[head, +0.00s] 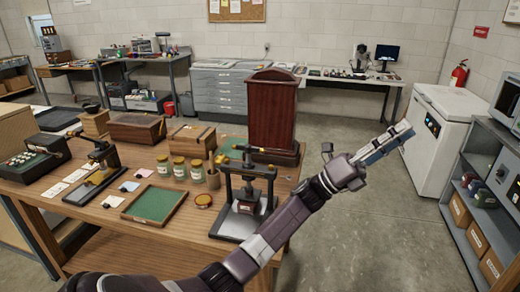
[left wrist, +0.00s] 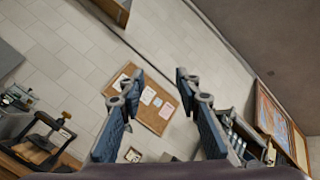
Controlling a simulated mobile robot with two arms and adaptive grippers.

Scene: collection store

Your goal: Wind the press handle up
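The small black press (head: 246,200) stands on the wooden table at its front right edge. It has two posts, a dark plate low between them and a crossbar with a screw. Its dark handle (head: 245,150) sits at the top of the screw. My left arm passes in front of the press's right side. My left gripper (head: 398,138) is up and to the right of the press, well apart from the handle, over the floor. In the left wrist view its two fingers (left wrist: 158,85) are spread with nothing between them. My right gripper is not in view.
A dark red wooden cabinet (head: 272,110) stands behind the press. Several jars (head: 179,168), a green-lined tray (head: 153,204) and wooden boxes (head: 137,128) crowd the table to its left.

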